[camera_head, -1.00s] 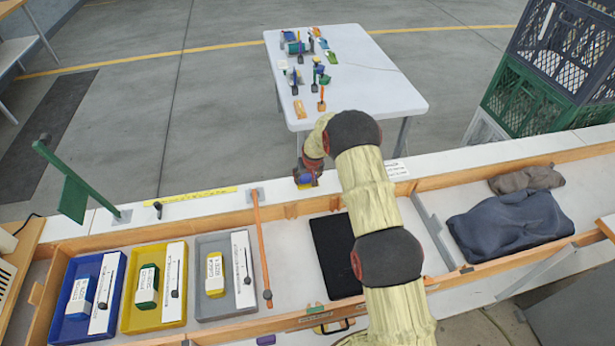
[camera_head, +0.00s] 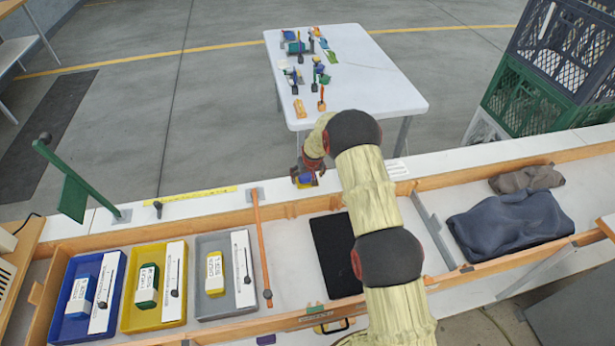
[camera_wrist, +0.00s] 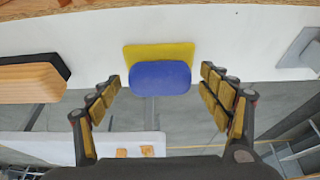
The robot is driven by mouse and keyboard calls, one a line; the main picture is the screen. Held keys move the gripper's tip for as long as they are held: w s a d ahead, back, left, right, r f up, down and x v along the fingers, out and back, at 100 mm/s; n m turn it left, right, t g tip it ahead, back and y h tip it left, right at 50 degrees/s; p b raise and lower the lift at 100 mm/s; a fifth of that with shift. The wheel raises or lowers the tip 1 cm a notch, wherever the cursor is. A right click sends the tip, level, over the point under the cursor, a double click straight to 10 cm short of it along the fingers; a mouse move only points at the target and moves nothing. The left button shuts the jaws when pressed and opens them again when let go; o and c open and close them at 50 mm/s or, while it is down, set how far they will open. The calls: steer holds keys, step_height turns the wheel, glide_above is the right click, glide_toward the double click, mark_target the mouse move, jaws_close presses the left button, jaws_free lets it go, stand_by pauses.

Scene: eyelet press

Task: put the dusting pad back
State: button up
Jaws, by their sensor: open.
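The blue pad (camera_wrist: 160,78), which looks like the dusting pad, rests on or just over a yellow square (camera_wrist: 160,54) at the white ledge. In the head view the blue pad (camera_head: 305,179) is small and partly covered by my gripper (camera_head: 309,172). In the wrist view my gripper (camera_wrist: 160,77) is open, with one finger on each side of the pad and a visible gap at both sides. Whether the pad's underside touches the yellow square is hidden.
A wooden block with a black edge (camera_wrist: 30,77) is left in the wrist view; a grey plate (camera_wrist: 297,47) is right. In the head view, an orange rod (camera_head: 261,250), trays (camera_head: 225,312), a black mat (camera_head: 335,250) and dark cloth (camera_head: 510,228) lie along the bench.

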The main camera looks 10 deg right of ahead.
steer(key=s+v, duration=0.1)
steer(key=v, duration=2.8)
steer(key=s+r, duration=1.5)
steer(key=s, duration=1.1)
steer(key=s+r+t, duration=0.1)
steer(key=s+r, duration=0.2)
steer(key=s, duration=1.2)
steer(key=shift+s, duration=0.15)
step_height(320, 180, down, 11)
steer(key=b, duration=1.1)
